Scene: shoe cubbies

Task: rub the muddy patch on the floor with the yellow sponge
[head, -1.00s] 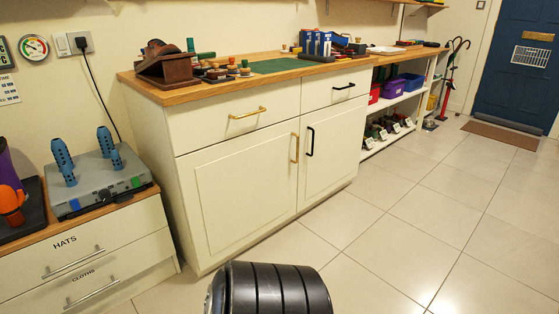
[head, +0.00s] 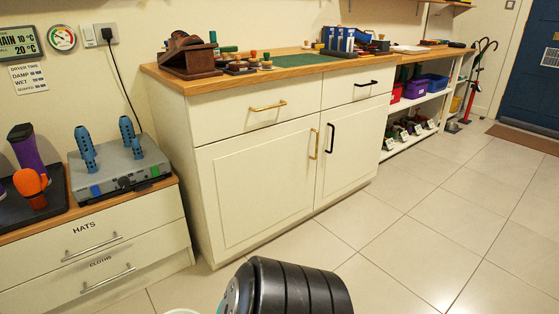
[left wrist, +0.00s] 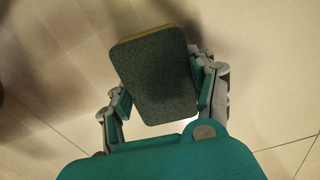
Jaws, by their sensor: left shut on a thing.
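In the left wrist view my left gripper (left wrist: 160,95) is shut on the sponge (left wrist: 158,75), which shows a dark green scouring face and a thin yellow edge along its top. The sponge is held between the two fingers, with pale floor tiles behind it. How far it is above the floor I cannot tell. No muddy patch can be made out in either view. My right gripper is not in view.
A white cabinet (head: 255,185) with a wooden top stands ahead. A low drawer unit (head: 150,222) with a boot dryer (head: 118,172) is on the left. Shelves (head: 413,103) line the wall further right. The tiled floor (head: 430,215) is clear towards the brown doormat (head: 524,139).

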